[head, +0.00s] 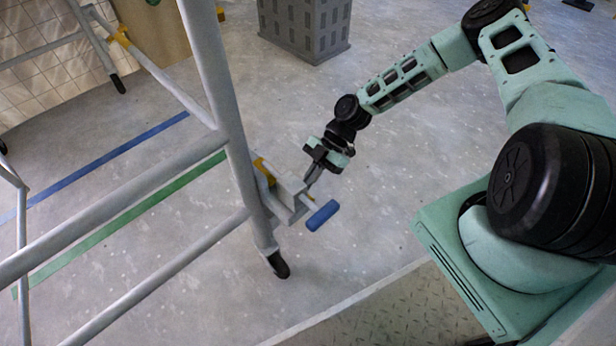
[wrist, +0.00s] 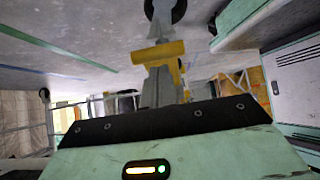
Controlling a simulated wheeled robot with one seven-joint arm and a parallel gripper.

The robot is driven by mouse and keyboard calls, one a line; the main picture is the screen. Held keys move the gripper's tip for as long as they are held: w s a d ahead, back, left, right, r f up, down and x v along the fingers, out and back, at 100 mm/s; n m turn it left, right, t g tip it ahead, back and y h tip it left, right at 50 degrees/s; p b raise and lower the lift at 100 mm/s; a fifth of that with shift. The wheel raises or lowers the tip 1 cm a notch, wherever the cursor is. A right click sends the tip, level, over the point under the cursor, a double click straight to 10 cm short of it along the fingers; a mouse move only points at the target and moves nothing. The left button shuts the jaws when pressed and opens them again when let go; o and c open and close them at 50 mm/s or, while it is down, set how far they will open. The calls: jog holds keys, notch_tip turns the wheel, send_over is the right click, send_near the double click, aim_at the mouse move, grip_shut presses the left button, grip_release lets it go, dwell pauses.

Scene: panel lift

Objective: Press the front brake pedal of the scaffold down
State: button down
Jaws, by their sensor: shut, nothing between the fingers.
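The scaffold (head: 232,130) is a frame of grey tubes at the left of the head view. A light grey bracket (head: 288,196) sits low on its near leg, with a yellow part (head: 264,171) behind and a blue bar (head: 322,215) sticking out at the right. I cannot tell which of these is the front brake pedal. My gripper (head: 309,182) is shut and empty, pointing down just above the bracket; contact cannot be told. In the wrist view a yellow T-shaped part (wrist: 158,53) lies just beyond my gripper's grey fingers (wrist: 160,88).
The near leg ends in a black foot (head: 278,264). A grey crate (head: 304,28) stands at the back. Blue tape (head: 120,152) and green tape (head: 125,218) mark the floor. The floor right of the leg is clear up to a metal plate (head: 385,310).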

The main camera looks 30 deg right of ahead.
jog(key=shift+f, duration=0.6)
jog(key=shift+f, duration=0.1)
